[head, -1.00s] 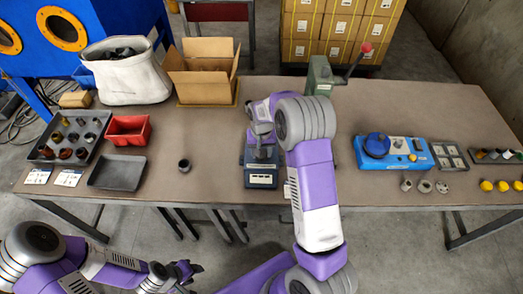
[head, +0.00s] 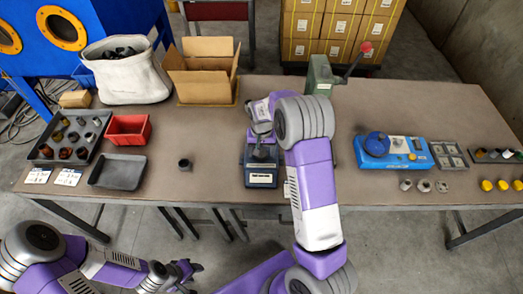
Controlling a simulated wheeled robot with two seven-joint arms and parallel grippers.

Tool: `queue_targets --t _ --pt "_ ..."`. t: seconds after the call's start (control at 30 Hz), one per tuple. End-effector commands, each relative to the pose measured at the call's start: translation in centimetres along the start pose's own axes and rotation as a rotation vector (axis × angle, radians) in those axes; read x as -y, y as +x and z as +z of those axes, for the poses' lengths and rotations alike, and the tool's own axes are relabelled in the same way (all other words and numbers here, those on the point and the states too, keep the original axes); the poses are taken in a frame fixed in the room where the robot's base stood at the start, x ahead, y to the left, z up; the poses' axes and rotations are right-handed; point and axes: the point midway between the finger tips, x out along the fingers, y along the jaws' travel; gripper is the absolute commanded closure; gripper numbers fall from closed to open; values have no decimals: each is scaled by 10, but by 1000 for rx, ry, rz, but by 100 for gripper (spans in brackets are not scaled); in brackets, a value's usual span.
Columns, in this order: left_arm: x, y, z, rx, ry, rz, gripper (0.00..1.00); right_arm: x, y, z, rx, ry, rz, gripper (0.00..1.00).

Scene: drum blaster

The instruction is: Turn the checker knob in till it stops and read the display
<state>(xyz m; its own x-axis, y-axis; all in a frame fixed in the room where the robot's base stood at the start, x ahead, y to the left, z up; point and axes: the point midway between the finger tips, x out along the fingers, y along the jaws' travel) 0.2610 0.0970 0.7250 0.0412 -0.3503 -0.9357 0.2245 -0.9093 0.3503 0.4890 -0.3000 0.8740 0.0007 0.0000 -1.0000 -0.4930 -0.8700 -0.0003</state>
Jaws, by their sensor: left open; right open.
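The checker, a small dark blue-grey box (head: 262,172) with a pale display strip (head: 262,179) on its front, stands at the middle of the table. The strip is too small to read. My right gripper (head: 262,142) is over the top of the checker, pointing down, and is open. The knob is hidden or too small to make out beneath the gripper, and I cannot tell whether the fingers touch it. My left gripper (head: 192,272) is open and empty, low in front of the table's front edge.
A small dark ring (head: 184,164) lies left of the checker. Further left are a grey tray (head: 117,184), a red bin (head: 127,142) and a tray of parts (head: 46,158). A blue device (head: 410,160) stands to the right. A green press (head: 318,76) is behind.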

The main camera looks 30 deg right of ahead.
Motion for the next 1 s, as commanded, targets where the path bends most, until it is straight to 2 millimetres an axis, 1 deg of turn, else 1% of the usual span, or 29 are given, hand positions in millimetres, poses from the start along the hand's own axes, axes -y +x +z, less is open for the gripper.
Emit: queue_targets --t 0.07,0.17,0.27,0.4,0.5,0.6,0.73,1.0 --pt "0 0 0 0 0 0 57 0 0 0 0 0 0 27" --pt "0 -1 0 0 0 0 57 0 -7 0 0 0 0 27" --pt "-2 -4 0 0 0 0 57 1 -22 -1 -4 -1 -2 27" --pt "-3 -8 0 0 0 0 57 0 -47 -1 -3 0 -1 27" --pt "-4 -10 0 0 0 0 57 0 -62 -1 -3 -1 -1 27" --pt "-4 -12 0 0 0 0 57 0 -71 0 -2 -1 0 27" --pt "-5 -12 0 0 0 0 57 0 -76 0 -1 0 0 27" --pt "-4 -11 0 0 0 0 57 0 -76 0 -1 0 0 27"
